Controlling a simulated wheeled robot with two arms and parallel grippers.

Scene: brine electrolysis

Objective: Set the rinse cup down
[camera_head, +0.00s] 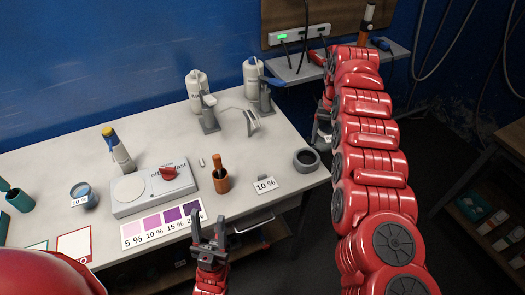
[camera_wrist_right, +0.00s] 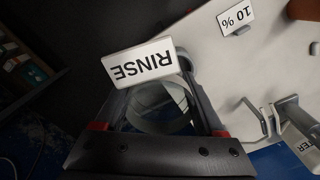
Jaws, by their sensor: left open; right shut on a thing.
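The rinse cup (camera_wrist_right: 158,112) is in the right wrist view, a grey round cup with a white RINSE tag (camera_wrist_right: 138,62). My right gripper (camera_wrist_right: 160,100) is shut on it, one finger on each side. In that view the cup overlaps the edge of the white table (camera_wrist_right: 215,75); its height above the table cannot be told. In the head view my right arm hides most of that gripper and the cup. My left gripper (camera_head: 209,236) is open and empty, at the table's front edge.
A dark grey ring (camera_head: 306,160) stands at the table's right corner, beside a 10 % card (camera_head: 265,184). A shelf (camera_head: 300,70) is behind.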

